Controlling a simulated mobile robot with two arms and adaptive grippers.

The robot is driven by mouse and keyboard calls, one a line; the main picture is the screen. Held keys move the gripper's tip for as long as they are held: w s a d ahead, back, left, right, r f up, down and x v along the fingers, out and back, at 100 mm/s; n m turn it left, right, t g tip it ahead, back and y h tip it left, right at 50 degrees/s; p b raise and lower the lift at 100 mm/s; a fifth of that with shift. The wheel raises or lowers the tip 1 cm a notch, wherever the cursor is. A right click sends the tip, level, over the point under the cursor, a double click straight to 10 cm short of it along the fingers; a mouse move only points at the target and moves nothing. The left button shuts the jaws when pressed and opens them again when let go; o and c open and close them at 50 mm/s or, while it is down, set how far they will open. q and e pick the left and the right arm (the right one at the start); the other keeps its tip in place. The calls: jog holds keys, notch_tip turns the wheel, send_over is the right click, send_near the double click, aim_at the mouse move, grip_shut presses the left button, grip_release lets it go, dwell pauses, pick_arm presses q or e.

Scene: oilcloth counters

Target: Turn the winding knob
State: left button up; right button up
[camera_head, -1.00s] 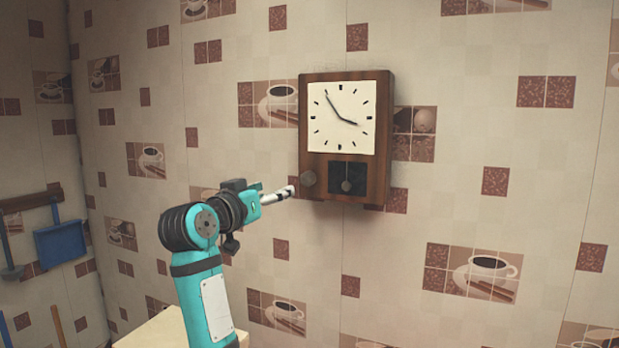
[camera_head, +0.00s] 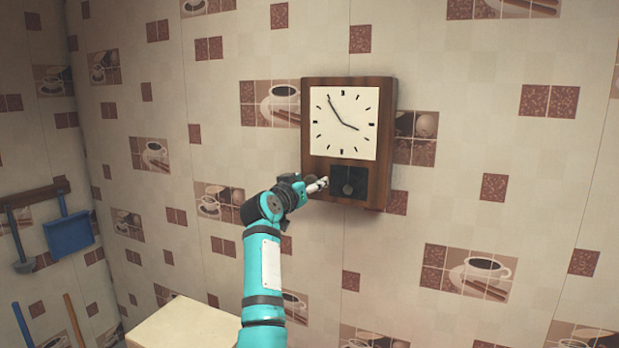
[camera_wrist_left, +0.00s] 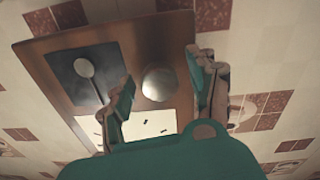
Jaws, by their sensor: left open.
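The wall clock (camera_head: 316,150) is a brown wooden case with a white dial and a dark pendulum window (camera_head: 348,182). The winding knob (camera_wrist_left: 159,84) is a round, pale grey metal knob on the wooden front, beside the pendulum window in the left wrist view. My left gripper (camera_head: 319,185) is at the lower left of the clock front. In the left wrist view its fingers (camera_wrist_left: 163,70) are open, one on each side of the knob, with gaps visible. Whether the fingertips reach past the knob's face is unclear. My right gripper is out of view.
The clock hangs on a tiled-pattern wall with free wall around it. A pale box-like top (camera_head: 185,325) stands below, left of my arm. A blue dustpan (camera_head: 69,235) hangs at the far left with other tools.

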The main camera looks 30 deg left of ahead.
pick_arm(q)
jog(key=shift+w, duration=0.1)
jog(key=shift+c, duration=0.3)
jog(key=c, duration=1.1)
